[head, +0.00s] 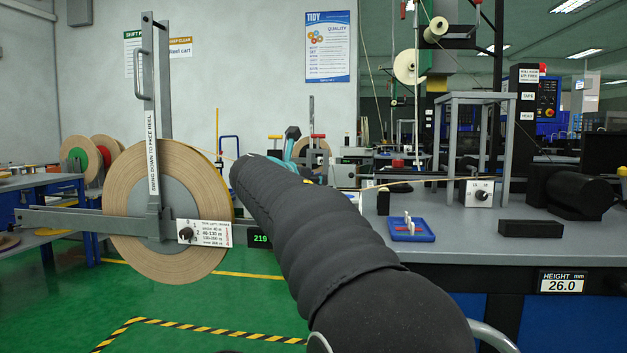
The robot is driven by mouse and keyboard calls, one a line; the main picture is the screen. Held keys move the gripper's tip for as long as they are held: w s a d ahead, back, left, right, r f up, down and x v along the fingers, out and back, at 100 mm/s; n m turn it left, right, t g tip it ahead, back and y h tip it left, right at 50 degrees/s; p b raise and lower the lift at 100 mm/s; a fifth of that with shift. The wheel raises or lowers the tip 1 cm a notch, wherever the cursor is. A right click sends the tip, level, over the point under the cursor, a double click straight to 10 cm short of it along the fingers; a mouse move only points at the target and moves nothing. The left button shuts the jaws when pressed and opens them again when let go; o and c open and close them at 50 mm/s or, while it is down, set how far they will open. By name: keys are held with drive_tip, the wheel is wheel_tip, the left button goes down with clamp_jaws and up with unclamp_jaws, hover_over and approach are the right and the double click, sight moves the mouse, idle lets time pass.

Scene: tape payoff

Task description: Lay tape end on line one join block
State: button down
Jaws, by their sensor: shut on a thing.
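A large tan tape reel (125,225) with a grey centre hangs upright on a grey stand at the left. A thin strand of tape (222,157) leaves its upper right edge and passes behind my dark sleeved arm. A thin tan strip (420,182) runs above the bench at the right, toward a white box with a black knob (480,193). Whether these are one tape is hidden. A small black block (383,203) stands below the strip's left part; I cannot tell whether it is the join block. My gripper is hidden behind my arm.
A blue tray (408,230) with small upright white pieces sits on the grey bench (470,245). A black bar (530,229) and a dark cylinder (577,190) lie to its right. A grey frame (478,135) stands behind. Striped floor tape (200,328) marks the green floor.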

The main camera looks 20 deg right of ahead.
drive_tip(key=c, duration=0.9)
unclamp_jaws()
drive_tip(key=shift+o, duration=0.2)
drive_tip(key=v, duration=1.2)
